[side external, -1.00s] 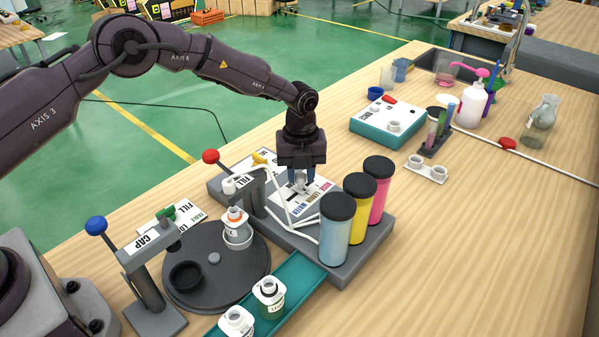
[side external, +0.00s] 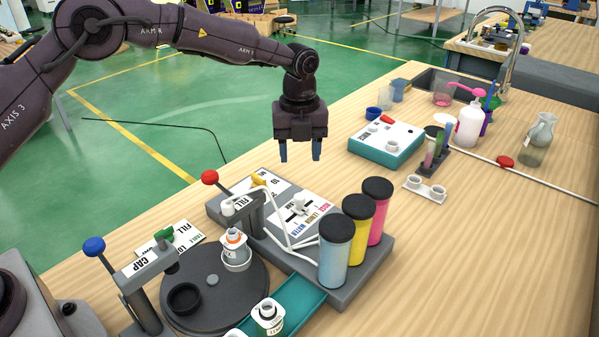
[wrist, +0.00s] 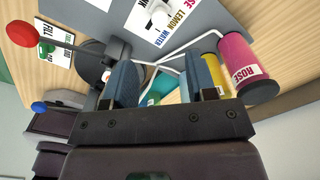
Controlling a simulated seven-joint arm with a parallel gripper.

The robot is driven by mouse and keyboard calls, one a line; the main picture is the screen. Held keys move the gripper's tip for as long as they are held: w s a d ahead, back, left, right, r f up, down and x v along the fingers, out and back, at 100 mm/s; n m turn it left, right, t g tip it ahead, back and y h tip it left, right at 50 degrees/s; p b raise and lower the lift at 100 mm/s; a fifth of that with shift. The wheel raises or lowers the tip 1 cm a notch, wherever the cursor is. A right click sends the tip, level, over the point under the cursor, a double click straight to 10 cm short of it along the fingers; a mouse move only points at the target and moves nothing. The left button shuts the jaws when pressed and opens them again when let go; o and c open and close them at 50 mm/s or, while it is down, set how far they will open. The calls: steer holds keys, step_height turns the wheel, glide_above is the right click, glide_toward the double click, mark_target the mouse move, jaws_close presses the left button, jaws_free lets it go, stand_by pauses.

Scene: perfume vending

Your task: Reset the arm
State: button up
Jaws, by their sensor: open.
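My gripper (side external: 300,150) hangs above the fill station, its two blue fingers pointing down, apart and with nothing between them. In the wrist view the open fingers (wrist: 164,85) frame the station below. The grey fill station (side external: 352,277) carries a selector panel (side external: 298,205) with a white knob, a red-knobbed lever (side external: 210,177), and blue, yellow and pink canisters (side external: 335,255). My gripper is clear of all of these.
A dark turntable (side external: 215,318) holds a bottle with an orange ring (side external: 235,247). The cap press (side external: 147,262) with its blue-knobbed lever stands at left. A bottle (side external: 268,315) sits on the teal chute. A teal-sided box (side external: 387,143) stands behind right.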

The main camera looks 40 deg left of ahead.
step_height(320, 180, up, 2)
steer(key=shift+r, duration=0.15)
stand_by(0.3)
steer(key=s+a+r+n+t, duration=0.2)
steer(key=s+r+n, duration=0.3)
steer(key=s+n, duration=0.4)
steer(key=s+a+r+n+t, duration=0.1)
steer(key=s+a+r+n, duration=0.2)
steer(key=s+n, duration=0.6)
steer(key=s+a+r+n+t, duration=0.2)
steer(key=s+r+n, duration=0.5)
steer(key=s, duration=0.9)
steer(key=shift+a+r+n+t, duration=0.3)
steer(key=shift+a+n, duration=0.5)
steer(key=shift+n, duration=0.2)
